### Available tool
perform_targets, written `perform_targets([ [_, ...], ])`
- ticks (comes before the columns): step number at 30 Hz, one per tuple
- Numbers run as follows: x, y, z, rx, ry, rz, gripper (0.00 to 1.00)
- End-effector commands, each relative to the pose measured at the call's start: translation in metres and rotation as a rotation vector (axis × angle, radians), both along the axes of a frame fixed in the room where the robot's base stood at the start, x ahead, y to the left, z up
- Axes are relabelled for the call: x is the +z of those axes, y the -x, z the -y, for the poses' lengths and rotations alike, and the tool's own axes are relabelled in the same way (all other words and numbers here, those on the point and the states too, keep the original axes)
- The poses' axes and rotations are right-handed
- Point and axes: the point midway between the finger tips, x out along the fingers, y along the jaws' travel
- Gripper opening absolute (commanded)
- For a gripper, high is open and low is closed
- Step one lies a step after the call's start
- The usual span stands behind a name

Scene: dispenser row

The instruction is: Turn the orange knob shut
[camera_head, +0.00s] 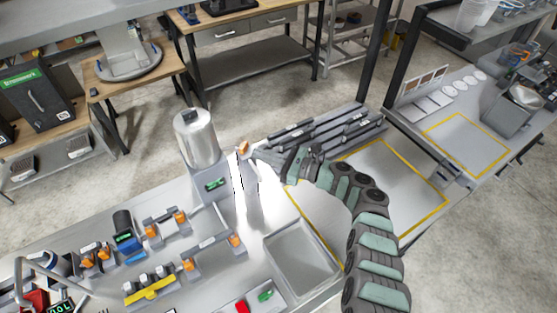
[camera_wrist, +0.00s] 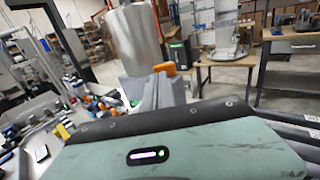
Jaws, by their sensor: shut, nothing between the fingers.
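The orange knob (camera_head: 243,147) sits beside the steel cylindrical tank (camera_head: 196,138), on its right side in the head view. My gripper (camera_head: 256,153) is right at the knob, coming from the right, with its tip close to or touching it; I cannot tell which. The gripper is shut with nothing held. In the wrist view the orange knob (camera_wrist: 164,69) shows just beyond the gripper body, below and right of the tank (camera_wrist: 137,40). The knob's exact turn angle is hard to make out.
Smaller fittings with orange knobs (camera_head: 235,240) stand on the bench at the lower left. A grey tray (camera_head: 303,262) lies in front. Dark rails (camera_head: 330,130) lie behind my arm. A yellow-outlined area (camera_head: 400,175) to the right is clear.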

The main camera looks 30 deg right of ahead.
Motion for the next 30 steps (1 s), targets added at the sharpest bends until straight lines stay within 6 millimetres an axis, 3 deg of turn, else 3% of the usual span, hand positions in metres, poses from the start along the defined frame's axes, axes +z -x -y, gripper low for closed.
perform_targets([
  [7, 0.000, -0.018, -0.015, 0.002, 0.001, 0.002, 0.00],
  [23, 0.002, -0.020, -0.019, -0.004, 0.000, 0.001, 0.00],
  [30, 0.007, -0.025, -0.036, -0.033, -0.001, 0.003, 0.00],
])
